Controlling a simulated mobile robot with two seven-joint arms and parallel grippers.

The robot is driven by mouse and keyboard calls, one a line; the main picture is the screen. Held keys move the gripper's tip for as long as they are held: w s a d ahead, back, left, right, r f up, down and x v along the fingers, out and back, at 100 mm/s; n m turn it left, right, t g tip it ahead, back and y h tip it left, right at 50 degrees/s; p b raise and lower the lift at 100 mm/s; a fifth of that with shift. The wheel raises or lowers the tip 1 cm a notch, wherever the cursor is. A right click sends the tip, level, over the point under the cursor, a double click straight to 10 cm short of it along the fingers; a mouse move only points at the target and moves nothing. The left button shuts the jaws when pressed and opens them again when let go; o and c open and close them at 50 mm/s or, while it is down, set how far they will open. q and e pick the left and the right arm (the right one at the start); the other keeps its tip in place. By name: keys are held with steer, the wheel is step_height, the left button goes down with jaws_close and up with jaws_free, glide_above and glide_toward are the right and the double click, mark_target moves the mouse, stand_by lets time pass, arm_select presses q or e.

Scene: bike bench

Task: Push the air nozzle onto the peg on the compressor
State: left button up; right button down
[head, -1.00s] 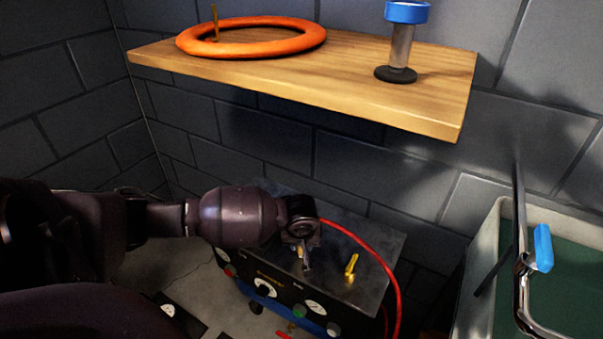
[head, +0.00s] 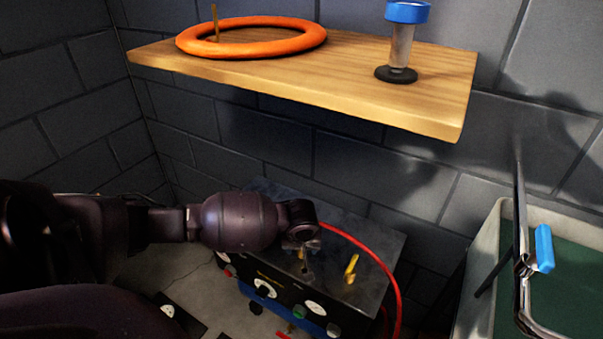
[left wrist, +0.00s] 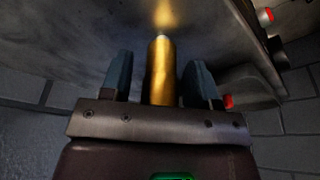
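The compressor (head: 325,275), a dark metal box with dials and knobs on its front, stands low in the middle of the head view. My left gripper (head: 302,246) is over its top. In the left wrist view the gripper (left wrist: 160,82) is open, with its fingers on either side of a brass cylinder (left wrist: 162,72), apparently the nozzle, and a clear gap on the left. The cylinder's pale tip points at the metal top; contact is hard to tell. A second brass piece (head: 351,267), perhaps the peg, stands on the top to the right. My right gripper is out of view.
A red hose (head: 381,264) curves from behind my left gripper down the right side. A wooden shelf (head: 350,85) with an orange ring (head: 300,45) and a blue-topped stand (head: 402,50) overhangs behind. A bin (head: 480,255) is at right.

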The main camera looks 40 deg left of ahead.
arm_select(q)
steer(key=shift+o, duration=0.3)
steer(key=v, duration=0.1)
steer(key=p+v, duration=0.1)
steer(key=v, duration=0.1)
steer(key=p+v, duration=0.1)
steer(key=shift+w+a+r, duration=0.1)
steer(key=shift+w+r, duration=0.15)
steer(key=p+v, duration=0.2)
steer(key=v, duration=0.4)
steer(key=shift+s+r+p, duration=0.15)
steer(key=shift+s+p, duration=0.15)
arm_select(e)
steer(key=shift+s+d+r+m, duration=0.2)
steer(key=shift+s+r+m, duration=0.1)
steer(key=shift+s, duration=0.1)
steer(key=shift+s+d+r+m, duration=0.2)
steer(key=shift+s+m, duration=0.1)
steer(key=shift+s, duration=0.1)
